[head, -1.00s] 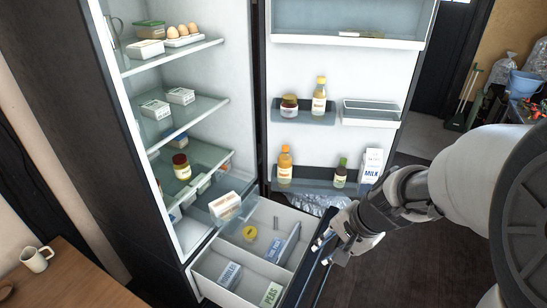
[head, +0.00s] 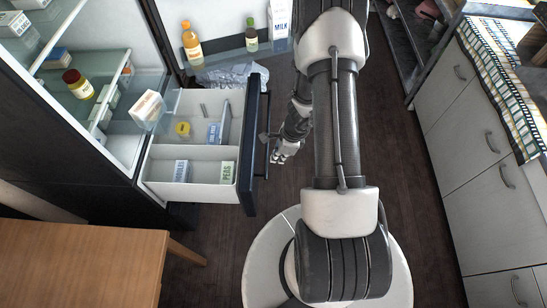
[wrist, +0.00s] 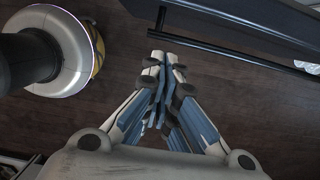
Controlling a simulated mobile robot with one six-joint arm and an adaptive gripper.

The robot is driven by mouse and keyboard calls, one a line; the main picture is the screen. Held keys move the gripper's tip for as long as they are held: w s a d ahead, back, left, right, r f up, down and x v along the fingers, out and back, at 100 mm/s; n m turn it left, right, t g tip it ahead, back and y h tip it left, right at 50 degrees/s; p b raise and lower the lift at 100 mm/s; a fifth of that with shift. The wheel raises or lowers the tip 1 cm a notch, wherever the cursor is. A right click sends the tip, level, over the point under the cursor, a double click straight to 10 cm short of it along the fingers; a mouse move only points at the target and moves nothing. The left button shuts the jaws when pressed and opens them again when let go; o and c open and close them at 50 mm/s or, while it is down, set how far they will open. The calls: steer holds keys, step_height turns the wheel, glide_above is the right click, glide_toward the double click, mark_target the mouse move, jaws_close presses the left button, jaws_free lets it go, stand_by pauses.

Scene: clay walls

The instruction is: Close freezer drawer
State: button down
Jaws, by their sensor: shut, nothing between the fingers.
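The freezer drawer (head: 196,155) is pulled out below the fridge. It is white inside, with a dark front (head: 251,165) and a long dark bar handle (head: 268,140). It holds several packages, among them a PEAS box (head: 227,171) and a NOODLES box (head: 181,171). My gripper (head: 275,156) is shut and empty, just to the right of the handle in the head view. In the wrist view, my shut gripper (wrist: 160,62) points toward the handle (wrist: 225,52) and drawer front at the top. I cannot tell whether it touches the handle.
The fridge door (head: 225,40) stands open behind the drawer. A wooden table (head: 90,262) is at lower left. Cabinets (head: 485,150) line the right side. Bare dark floor (head: 410,170) lies between. A boxed item (head: 146,108) overhangs the shelf edge above the drawer.

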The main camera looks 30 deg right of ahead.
steer(key=w+a+f+b, duration=0.1)
steer(key=f, duration=0.1)
steer(key=a+f+b, duration=0.1)
steer(key=f, duration=0.1)
steer(key=w+a+f+b, duration=0.1)
steer(key=a+f, duration=0.1)
steer(key=f, duration=0.1)
steer(key=shift+w, duration=0.35)
steer(key=shift+w+a, duration=0.3)
steer(key=shift+a, duration=0.15)
steer(key=shift+a, duration=0.1)
